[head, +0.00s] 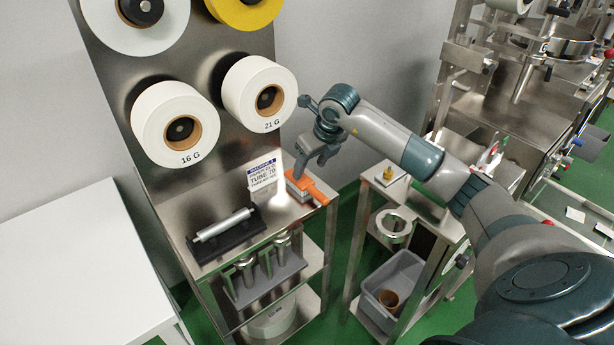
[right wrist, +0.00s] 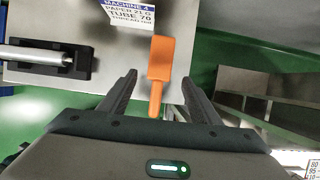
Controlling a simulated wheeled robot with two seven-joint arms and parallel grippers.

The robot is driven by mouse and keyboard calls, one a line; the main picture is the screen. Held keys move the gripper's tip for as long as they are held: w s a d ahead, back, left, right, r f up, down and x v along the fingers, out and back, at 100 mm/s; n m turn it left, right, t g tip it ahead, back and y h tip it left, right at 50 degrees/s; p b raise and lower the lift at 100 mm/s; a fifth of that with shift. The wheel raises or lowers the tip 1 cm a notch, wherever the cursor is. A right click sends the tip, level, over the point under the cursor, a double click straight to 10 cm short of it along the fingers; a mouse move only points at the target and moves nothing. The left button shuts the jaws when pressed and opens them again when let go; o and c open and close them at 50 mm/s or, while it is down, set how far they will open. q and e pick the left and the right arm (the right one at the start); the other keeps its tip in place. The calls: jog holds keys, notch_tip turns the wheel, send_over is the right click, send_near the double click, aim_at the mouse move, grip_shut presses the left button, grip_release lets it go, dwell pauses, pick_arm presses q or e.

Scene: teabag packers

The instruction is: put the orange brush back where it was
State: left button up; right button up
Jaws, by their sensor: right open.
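The orange brush (head: 306,187) lies at the right end of the steel cabinet's top (head: 276,216), beside the printed sign. In the right wrist view the brush (right wrist: 160,62) has its broad end toward the sign and its narrow handle pointing back toward my palm. My right gripper (head: 308,166) is above the brush, fingers pointing down. In the right wrist view my right gripper (right wrist: 160,84) is open, with one finger on each side of the brush and a gap on both sides. No contact is visible. My left gripper is not in view.
A metal roller on a black base (head: 226,233) sits to the left on the top. Large paper rolls (head: 258,94) hang on the panel above. A lower stand with a grey bin (head: 393,288) is at the right.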

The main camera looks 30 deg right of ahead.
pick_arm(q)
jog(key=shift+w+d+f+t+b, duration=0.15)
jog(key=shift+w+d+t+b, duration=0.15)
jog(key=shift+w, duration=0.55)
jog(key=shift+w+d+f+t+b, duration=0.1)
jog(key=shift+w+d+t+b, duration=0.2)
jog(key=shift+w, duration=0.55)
pick_arm(e)
jog(key=shift+v, duration=2.65)
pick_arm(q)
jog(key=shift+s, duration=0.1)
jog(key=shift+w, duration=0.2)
